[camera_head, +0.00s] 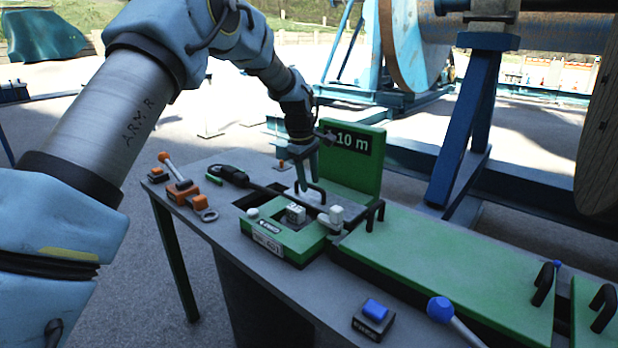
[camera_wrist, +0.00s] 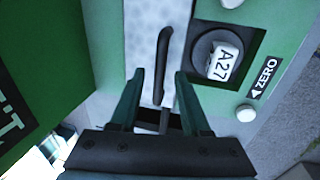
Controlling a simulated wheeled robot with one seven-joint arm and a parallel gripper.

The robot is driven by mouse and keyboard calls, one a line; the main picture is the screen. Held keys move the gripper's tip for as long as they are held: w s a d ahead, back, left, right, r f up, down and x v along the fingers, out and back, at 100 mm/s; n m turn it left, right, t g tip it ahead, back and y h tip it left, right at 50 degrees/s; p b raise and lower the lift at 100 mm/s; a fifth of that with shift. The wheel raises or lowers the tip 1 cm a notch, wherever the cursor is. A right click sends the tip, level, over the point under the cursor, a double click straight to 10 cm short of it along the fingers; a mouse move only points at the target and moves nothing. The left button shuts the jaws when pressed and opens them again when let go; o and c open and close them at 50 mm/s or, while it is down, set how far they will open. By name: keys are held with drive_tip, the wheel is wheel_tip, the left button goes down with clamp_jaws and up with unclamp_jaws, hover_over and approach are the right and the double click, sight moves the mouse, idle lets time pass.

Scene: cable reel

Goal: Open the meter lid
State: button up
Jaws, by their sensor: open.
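My gripper (camera_head: 306,180) points down over the green meter unit (camera_head: 284,241) on the grey table. In the wrist view my gripper (camera_wrist: 157,82) is open, its two fingers on either side of the lower part of a dark bar handle (camera_wrist: 163,58). I cannot tell whether they touch it. The handle is on a pale speckled plate (camera_wrist: 144,25), which appears to be the meter lid and looks shut. My fingers partly hide the plate and handle in the head view.
A green upright panel marked 10 m (camera_head: 352,160) stands just behind my gripper. Orange-handled tools (camera_head: 182,189) lie at the table's left. Long green covers (camera_head: 450,270) with black handles extend right. A blue-button box (camera_head: 374,318) and blue-knobbed lever (camera_head: 440,309) are in front.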

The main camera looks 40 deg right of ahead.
drive_tip(key=shift+f, duration=0.1)
clamp_jaws()
idle(0.3)
idle(1.1)
